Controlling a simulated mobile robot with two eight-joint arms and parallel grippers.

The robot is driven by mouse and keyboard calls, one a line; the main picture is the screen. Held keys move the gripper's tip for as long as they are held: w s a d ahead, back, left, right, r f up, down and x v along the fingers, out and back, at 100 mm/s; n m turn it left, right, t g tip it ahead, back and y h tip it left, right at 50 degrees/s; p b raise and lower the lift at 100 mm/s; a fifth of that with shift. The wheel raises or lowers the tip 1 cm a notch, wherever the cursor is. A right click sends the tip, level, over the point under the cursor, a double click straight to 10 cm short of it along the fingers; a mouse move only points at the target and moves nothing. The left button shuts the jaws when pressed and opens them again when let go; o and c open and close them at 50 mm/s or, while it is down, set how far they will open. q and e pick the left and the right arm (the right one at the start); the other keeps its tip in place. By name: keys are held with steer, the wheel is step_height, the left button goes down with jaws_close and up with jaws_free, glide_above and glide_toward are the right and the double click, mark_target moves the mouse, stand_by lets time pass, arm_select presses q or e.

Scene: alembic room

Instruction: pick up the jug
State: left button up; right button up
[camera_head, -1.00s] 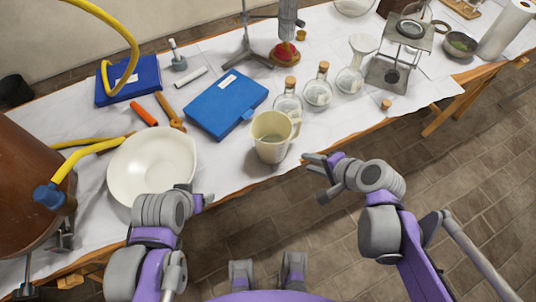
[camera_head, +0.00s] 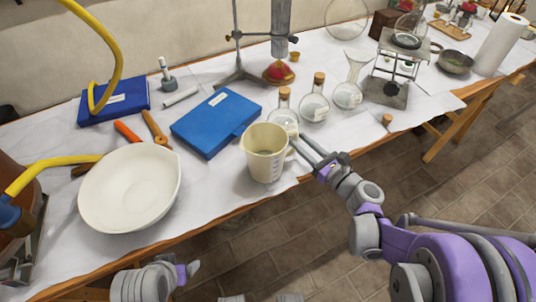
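The cream measuring jug (camera_head: 262,165) stands upright near the table's front edge, its handle on the right side towards my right gripper. My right gripper (camera_head: 302,146) is at the handle side of the jug, with its two fingers apart and pointing at the handle. I cannot tell whether the fingers touch the handle, and part of the handle is hard to make out behind them. My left gripper (camera_head: 191,270) is low in the picture, in front of the table and away from the jug; its fingers are barely visible.
A white bowl (camera_head: 130,187) lies left of the jug. A blue case (camera_head: 216,123) lies behind it to the left. Corked flasks (camera_head: 314,106) stand close behind the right gripper. A small cork (camera_head: 387,119) lies to the right. The table's wooden front edge (camera_head: 225,213) runs just before the jug.

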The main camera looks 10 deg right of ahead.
steer(key=x, duration=0.5)
steer(key=shift+w+a+r, duration=0.2)
steer(key=shift+a+r, duration=0.05)
steer(key=shift+a, duration=0.05)
jaws_close()
stand_by(1.1)
